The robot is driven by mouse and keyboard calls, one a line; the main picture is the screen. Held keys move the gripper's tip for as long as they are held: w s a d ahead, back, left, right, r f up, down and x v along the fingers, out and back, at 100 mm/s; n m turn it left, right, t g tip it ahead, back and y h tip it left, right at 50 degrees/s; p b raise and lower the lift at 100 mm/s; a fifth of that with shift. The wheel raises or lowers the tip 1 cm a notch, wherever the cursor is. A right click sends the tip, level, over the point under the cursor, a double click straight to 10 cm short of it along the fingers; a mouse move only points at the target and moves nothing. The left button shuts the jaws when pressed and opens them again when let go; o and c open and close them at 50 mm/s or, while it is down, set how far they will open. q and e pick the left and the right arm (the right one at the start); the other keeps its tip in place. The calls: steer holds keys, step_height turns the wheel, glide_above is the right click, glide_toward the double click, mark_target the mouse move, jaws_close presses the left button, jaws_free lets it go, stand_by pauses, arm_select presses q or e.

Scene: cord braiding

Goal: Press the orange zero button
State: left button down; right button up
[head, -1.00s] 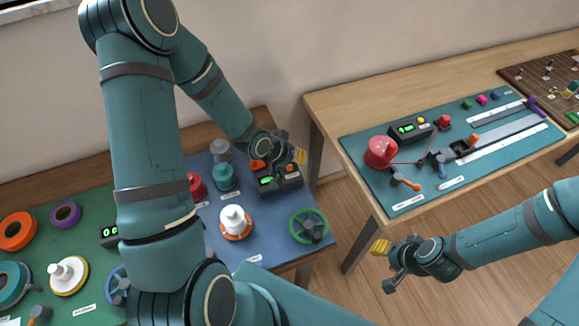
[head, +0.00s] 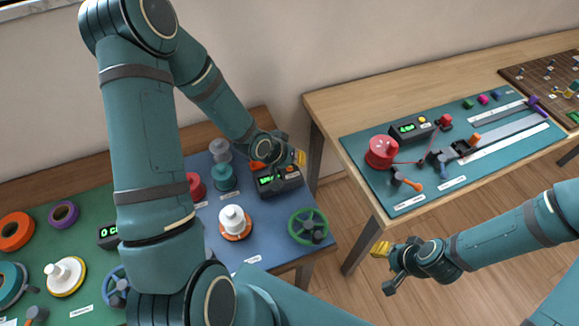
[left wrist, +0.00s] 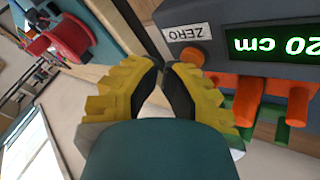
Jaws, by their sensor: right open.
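The orange zero button (left wrist: 191,57) is on the grey display box, beside a ZERO label, in the left wrist view. The box (left wrist: 212,42) has a green readout showing "20 cm", upside down in that view. In the head view the box (head: 280,183) stands at the back right of the blue mat, partly hidden by my left gripper. My left gripper (left wrist: 165,68) has its yellow fingertips together, close beside the button; contact cannot be told. It also shows in the head view (head: 297,157). My right gripper (head: 384,267) is open and empty over the floor.
Orange pegs (left wrist: 247,100) stand beside the box. A white spool (head: 234,219) and a green handwheel (head: 308,226) are on the blue mat. A second table at right holds a red spool (head: 381,150) and another display box (head: 409,128). A floor gap separates the tables.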

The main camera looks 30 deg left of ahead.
arm_select(q)
steer(key=shift+f, duration=0.3)
steer(key=shift+r, duration=0.1)
stand_by(0.4)
steer(key=shift+r+p, duration=0.4)
steer(key=shift+r, duration=0.35)
step_height(320, 180, up, 5)
steer(key=p, duration=0.4)
stand_by(0.8)
